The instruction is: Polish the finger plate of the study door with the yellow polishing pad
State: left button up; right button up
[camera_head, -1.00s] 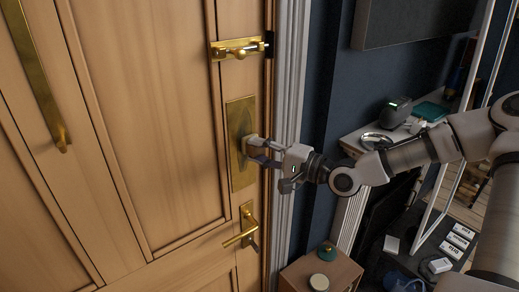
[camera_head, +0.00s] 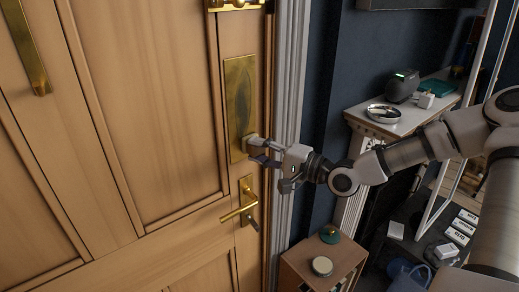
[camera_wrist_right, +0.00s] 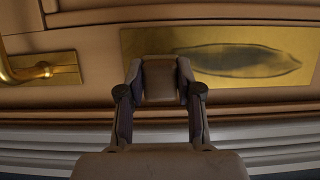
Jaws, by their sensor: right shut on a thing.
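The brass finger plate (camera_head: 238,95) is on the wooden door, above the lever handle (camera_head: 240,211). A dull, dark oval patch shows on the plate (camera_wrist_right: 240,60) in the right wrist view. My right gripper (camera_head: 262,150) is shut on the polishing pad (camera_head: 254,143), a small block that looks tan in the wrist view (camera_wrist_right: 160,78). The pad is at the plate's lower right part, against or very close to it; exact contact is hidden. The patch lies mostly beside the pad, towards the plate's upper end. My left gripper is not in view.
A brass pull bar (camera_head: 27,50) is at the upper left of the door. The white door frame (camera_head: 290,110) is right beside my gripper. A low wooden cabinet (camera_head: 298,268) stands below, and a shelf with a silver dish (camera_head: 385,113) is to the right.

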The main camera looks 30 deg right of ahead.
notch_tip(320, 180, up, 17)
jog(key=p, duration=1.4)
jog(key=shift+p, duration=0.4)
jog(key=shift+f, duration=0.1)
notch_tip(320, 180, down, 17)
jog(key=b, duration=1.5)
